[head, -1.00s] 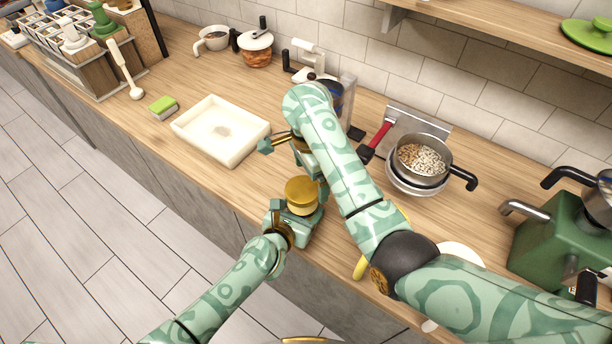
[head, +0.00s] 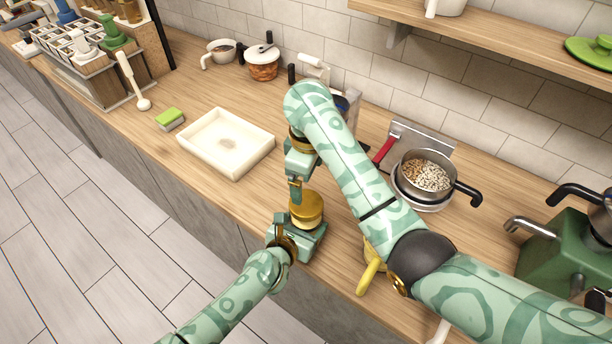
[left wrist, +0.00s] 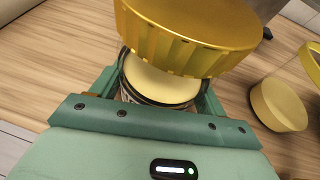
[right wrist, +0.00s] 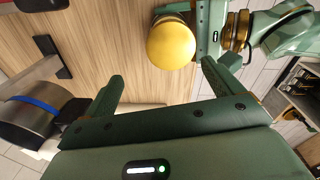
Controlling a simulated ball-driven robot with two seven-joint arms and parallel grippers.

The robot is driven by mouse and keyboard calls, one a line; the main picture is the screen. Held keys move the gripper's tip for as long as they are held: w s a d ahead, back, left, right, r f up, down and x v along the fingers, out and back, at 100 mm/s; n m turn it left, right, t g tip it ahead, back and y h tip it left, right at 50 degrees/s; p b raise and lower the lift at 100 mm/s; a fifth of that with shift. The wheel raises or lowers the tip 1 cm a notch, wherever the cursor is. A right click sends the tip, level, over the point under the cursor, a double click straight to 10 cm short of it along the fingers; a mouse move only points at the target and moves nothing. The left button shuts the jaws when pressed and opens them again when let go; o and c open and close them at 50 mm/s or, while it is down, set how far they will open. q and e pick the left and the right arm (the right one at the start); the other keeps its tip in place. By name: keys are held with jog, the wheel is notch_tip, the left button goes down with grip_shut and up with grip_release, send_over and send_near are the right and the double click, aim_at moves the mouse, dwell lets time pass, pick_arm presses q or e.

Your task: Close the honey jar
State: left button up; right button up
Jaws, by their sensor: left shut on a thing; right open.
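The honey jar (left wrist: 160,85) is held between the fingers of my left gripper (left wrist: 163,88), over the front part of the counter. A gold ridged lid (left wrist: 195,35) is at its top; it also shows in the head view (head: 307,207). A pale yellow part of the jar shows below the lid's near edge; I cannot tell whether the lid is fully seated. My right gripper (right wrist: 163,85) is open and empty. In the head view it is just behind and left of the lid. In the right wrist view the lid (right wrist: 170,45) is ahead of the open fingers.
A white tray (head: 183,148) stands left of the grippers. A pot of grains (head: 425,178) and a red-handled tool (head: 385,150) are behind my right arm. A yellow-handled item (head: 368,277) is close to the right. A round gold item (left wrist: 280,105) lies beside the jar.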

aim_at(306, 203)
jog(key=n, duration=0.7)
jog(key=shift+s+r, duration=0.1)
jog(key=shift+s, duration=0.05)
jog(key=n, duration=0.7)
jog(key=shift+s+a+r, duration=0.15)
jog(key=n, duration=0.6)
jog(key=shift+s+n, duration=0.2)
jog(key=shift+n, duration=0.2)
jog(key=n, duration=0.4)
jog(key=shift+s+r+n+g, duration=0.1)
jog(key=shift+n+g, duration=0.2)
jog(key=shift+n, duration=0.1)
jog(key=n, duration=0.3)
jog(key=shift+s, duration=0.15)
jog(key=shift+f, duration=4.05)
